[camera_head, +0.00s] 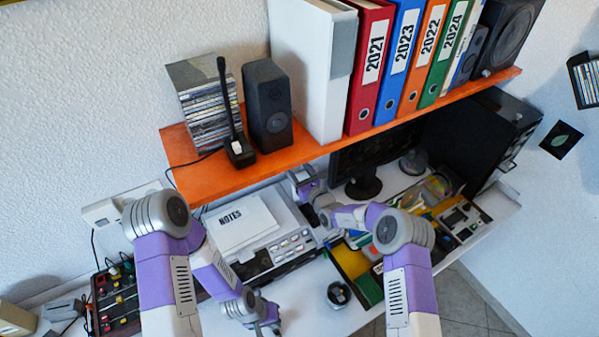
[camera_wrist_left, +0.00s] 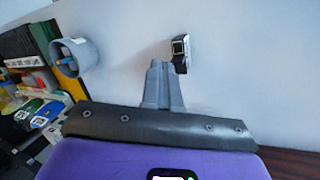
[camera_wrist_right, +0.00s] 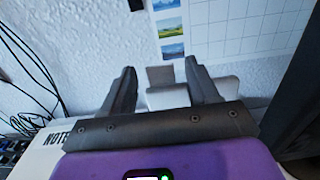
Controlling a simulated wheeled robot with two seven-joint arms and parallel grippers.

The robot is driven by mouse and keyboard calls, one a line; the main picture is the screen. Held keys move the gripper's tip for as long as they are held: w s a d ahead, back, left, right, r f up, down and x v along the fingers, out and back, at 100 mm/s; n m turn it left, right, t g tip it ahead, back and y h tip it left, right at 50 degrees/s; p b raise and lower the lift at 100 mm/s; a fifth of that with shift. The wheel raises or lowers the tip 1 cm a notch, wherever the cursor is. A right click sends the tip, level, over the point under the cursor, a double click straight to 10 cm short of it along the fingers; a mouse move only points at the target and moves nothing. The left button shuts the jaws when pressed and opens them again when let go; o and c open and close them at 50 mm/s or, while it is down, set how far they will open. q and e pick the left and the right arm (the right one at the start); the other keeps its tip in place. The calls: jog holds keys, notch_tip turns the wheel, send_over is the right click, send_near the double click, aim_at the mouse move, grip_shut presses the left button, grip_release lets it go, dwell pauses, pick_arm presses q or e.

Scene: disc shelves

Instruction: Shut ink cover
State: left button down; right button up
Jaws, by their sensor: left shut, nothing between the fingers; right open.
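The white printer (camera_head: 285,215) stands on the desk below the orange shelf, with a notes sheet (camera_head: 240,222) on top and a row of buttons along its front. My right gripper (camera_head: 303,185) is at the printer's back right corner. In the right wrist view its fingers (camera_wrist_right: 160,92) are spread apart. White and light grey parts (camera_wrist_right: 167,97) show between and beyond them; I cannot tell whether these are the ink cover, or whether the fingers touch them. My left gripper (camera_head: 266,322) is low in front of the printer. Its fingers (camera_wrist_left: 162,85) are closed together and empty.
A grey cup (camera_wrist_left: 75,58) with a pen stands on the front of the desk. A dark watch (camera_wrist_left: 180,52) lies beyond my left fingers. The orange shelf (camera_head: 205,178) overhangs the printer's back. A monitor (camera_head: 372,158) stands right of the printer. A dark control box (camera_head: 115,297) is at left.

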grip_shut()
dwell(0.4)
